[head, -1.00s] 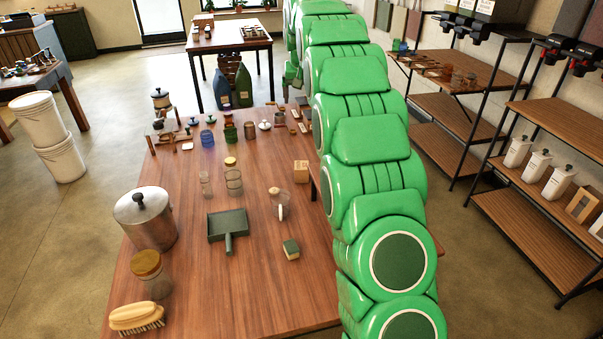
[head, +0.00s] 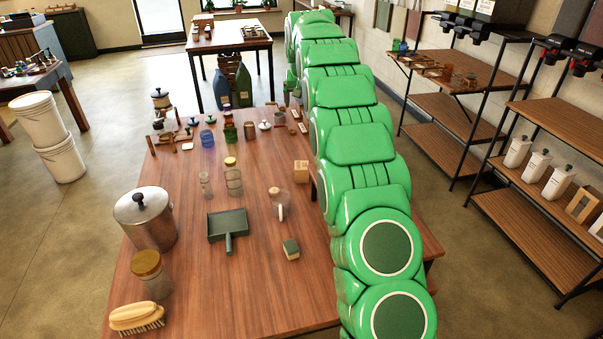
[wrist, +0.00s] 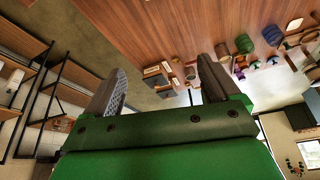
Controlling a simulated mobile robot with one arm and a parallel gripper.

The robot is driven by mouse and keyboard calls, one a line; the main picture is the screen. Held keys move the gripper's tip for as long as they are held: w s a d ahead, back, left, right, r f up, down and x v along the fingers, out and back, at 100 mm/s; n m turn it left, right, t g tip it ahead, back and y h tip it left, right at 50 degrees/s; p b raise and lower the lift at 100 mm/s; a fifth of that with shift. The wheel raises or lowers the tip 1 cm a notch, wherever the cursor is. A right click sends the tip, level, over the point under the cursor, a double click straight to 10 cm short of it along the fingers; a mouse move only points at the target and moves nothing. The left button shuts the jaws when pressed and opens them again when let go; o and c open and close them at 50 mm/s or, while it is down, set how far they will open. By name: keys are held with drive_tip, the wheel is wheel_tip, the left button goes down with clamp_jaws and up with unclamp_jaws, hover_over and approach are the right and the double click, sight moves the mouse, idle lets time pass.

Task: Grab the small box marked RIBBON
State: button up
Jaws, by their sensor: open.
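A small tan cardboard box (head: 301,171) stands on the wooden table (head: 185,300), close to the left side of my green arm in the head view. Its marking is too small to read, so I cannot tell if it is the RIBBON box. My gripper (wrist: 162,66) is open and empty in the wrist view. Several small boxy items (wrist: 156,74) show beyond and between its fingers, near the table's edge; their labels are unreadable. In the head view my arm hides my gripper and part of the table's right side.
A steel pot (head: 146,220), a glass jar (head: 152,277), a brush (head: 136,317), a dustpan (head: 228,228) and a sponge (head: 291,249) stand or lie on the table. Small jars and stoppers crowd its far end. Shelves (head: 545,205) line the right wall.

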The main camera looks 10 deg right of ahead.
hover_over(301, 165)
drive_tip(key=s, duration=0.3)
wheel_tip(301, 165, down, 23)
drive_tip(key=shift+w+a+f, duration=0.1)
drive_tip(key=shift+a, duration=0.05)
drive_tip(key=shift+x, duration=1.15)
drive_tip(key=shift+w+x, duration=0.2)
drive_tip(key=shift+x, duration=2.45)
drive_tip(key=shift+w, duration=0.15)
drive_tip(key=shift+c, duration=0.3)
drive_tip(key=c, duration=1)
